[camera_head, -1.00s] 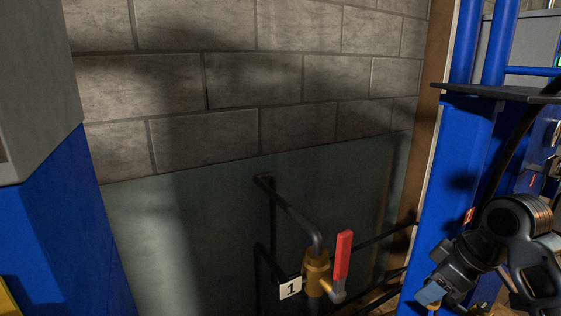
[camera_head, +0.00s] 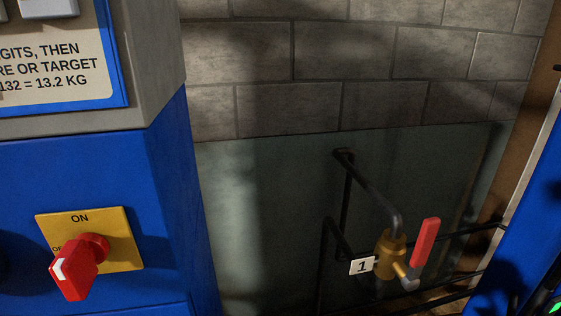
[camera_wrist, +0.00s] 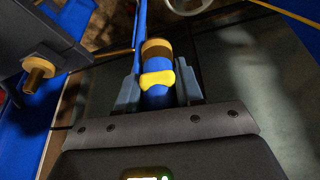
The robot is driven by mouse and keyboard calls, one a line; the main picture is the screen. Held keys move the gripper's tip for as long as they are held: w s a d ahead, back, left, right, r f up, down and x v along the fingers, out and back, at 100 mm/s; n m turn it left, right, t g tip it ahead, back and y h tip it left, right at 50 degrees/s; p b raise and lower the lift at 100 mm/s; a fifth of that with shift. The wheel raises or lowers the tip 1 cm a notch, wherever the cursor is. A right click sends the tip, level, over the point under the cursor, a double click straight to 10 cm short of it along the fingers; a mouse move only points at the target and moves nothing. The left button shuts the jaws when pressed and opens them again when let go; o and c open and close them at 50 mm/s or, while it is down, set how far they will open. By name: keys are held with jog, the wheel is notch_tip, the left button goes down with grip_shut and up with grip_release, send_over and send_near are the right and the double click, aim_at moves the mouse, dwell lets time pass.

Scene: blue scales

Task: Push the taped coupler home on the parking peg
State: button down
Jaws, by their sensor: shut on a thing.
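In the wrist view, my gripper (camera_wrist: 158,92) is shut on the coupler (camera_wrist: 157,97), a blue cylinder with a yellow tape band and a brass-coloured end pointing away from the palm. A blue hose or tube runs upward beside that end. To the left, a brass peg-like stub (camera_wrist: 37,72) sticks out from a dark grey block; I cannot tell whether it is the parking peg. The coupler is apart from this stub. The gripper's fingers and the coupler are not in the head view.
The head view shows a blue cabinet with a red rotary switch (camera_head: 79,267) at left. A brass valve (camera_head: 390,253) with a red lever (camera_head: 425,242) and tag 1 (camera_head: 361,265) stands before a grey-green wall panel. A pale round wheel (camera_wrist: 190,4) shows at the wrist view's top.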

jog(key=shift+s+a+f, duration=0.4)
jog(key=shift+a+f, duration=0.25)
jog(key=shift+s+a+f, duration=0.4)
jog(key=shift+a+f, duration=0.2)
dwell(0.8)
